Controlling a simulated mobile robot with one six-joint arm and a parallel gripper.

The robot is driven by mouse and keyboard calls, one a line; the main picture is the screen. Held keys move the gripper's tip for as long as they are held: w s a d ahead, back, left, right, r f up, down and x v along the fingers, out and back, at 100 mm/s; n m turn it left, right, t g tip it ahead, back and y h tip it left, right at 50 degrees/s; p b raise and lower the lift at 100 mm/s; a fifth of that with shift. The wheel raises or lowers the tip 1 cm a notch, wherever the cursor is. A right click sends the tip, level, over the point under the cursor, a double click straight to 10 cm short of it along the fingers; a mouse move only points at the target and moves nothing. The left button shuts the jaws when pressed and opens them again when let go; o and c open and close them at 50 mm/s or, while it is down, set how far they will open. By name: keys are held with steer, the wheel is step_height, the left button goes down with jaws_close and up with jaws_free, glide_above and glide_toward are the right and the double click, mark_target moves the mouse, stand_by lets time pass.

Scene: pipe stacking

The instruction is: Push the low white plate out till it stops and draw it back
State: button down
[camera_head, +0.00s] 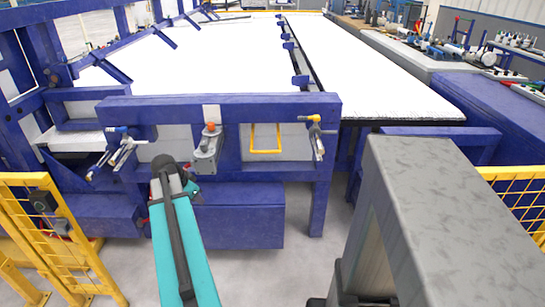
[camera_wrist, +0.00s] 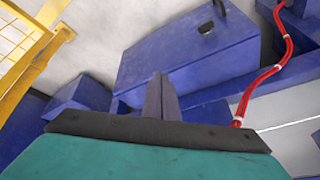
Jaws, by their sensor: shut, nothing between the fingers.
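In the head view a low white plate (camera_head: 75,140) shows at the left, behind the blue frame and below the big white bed. Its near part is partly covered by the frame. Pale panels also show behind the front rail, one with a yellow outline (camera_head: 265,140), and I cannot tell which surface the task means. My gripper (camera_wrist: 160,97) is shut and empty in the wrist view, its fingers over a blue box. My teal arm reaches up to the front of the frame in the head view, where the fingertips are not clear. I cannot tell whether they touch anything.
The blue front rail (camera_head: 240,108) carries a metal fitting (camera_head: 208,150) close to my arm's end and clamp-like fittings at both sides. A blue box (camera_wrist: 185,50) and a red hose (camera_wrist: 265,75) show in the wrist view. A yellow fence (camera_head: 45,220) stands left.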

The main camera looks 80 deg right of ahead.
steer(key=s+d+r+m+g+h+b, duration=0.1)
steer(key=s+d+r+m, duration=0.3)
steer(key=s+r, duration=0.4)
steer(key=s+d+r+m+g+h+b, duration=0.1)
steer(key=s+d+r+m, duration=0.3)
steer(key=s, duration=1.1)
step_height(320, 180, up, 4)
steer(key=shift+d+f+m+g+b, duration=0.1)
steer(key=shift+d+m+g+b, duration=0.2)
steer(key=shift+d, duration=0.8)
steer(key=s+d+f+b, duration=0.1)
steer(key=s+d+f, duration=0.2)
steer(key=d+f, duration=0.3)
steer(key=shift+d+f, duration=0.4)
steer(key=shift+d, duration=1.25)
